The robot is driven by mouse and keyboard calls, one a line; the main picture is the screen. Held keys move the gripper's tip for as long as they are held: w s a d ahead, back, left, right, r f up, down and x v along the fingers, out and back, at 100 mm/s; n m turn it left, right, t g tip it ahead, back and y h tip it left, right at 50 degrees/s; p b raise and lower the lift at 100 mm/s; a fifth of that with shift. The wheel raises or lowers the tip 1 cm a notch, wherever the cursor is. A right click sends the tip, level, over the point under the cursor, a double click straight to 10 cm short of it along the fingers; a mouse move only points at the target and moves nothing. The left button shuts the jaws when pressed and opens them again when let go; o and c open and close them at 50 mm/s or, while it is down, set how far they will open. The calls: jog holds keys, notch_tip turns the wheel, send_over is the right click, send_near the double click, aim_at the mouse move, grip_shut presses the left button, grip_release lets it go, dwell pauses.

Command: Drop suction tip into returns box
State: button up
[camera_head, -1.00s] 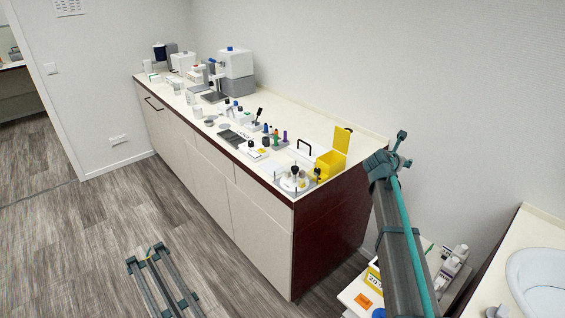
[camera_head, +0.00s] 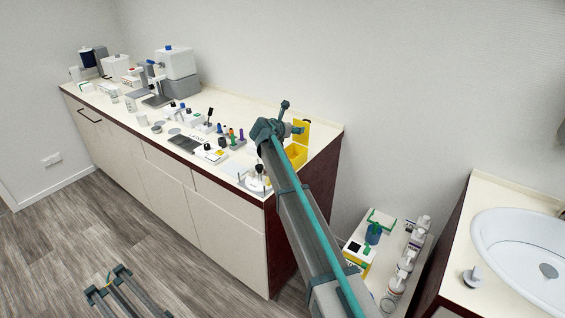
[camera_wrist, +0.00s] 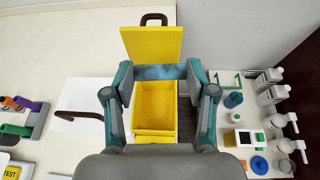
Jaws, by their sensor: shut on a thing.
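My gripper (camera_wrist: 160,72) is shut on a bluish see-through piece (camera_wrist: 158,73), seemingly the suction tip, held crosswise between the fingertips in the wrist view. The yellow box (camera_wrist: 155,105) stands beyond it with its lid (camera_wrist: 152,42) raised and its inside looking empty. The held piece overlaps the box's lid side in this view; its height above the box cannot be told. No label shows that this is the returns box. In the head view my arm partly hides the yellow box (camera_head: 297,152) at the counter's near end, and the fingertips are unclear.
Coloured tubes in a rack (camera_wrist: 28,118) and a white panel with a dark handle (camera_wrist: 75,103) lie left of the box. A low cart (camera_head: 390,285) with bottles and a white box (camera_head: 357,255) stands right, before the sink (camera_head: 530,250). Equipment lines the counter's far end.

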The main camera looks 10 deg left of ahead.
notch_tip(320, 180, down, 6)
jog(key=b, duration=0.4)
jog(key=shift+r, duration=0.15)
jog(key=o, duration=1)
jog(key=v, duration=1.2)
jog(key=shift+d+r, duration=0.1)
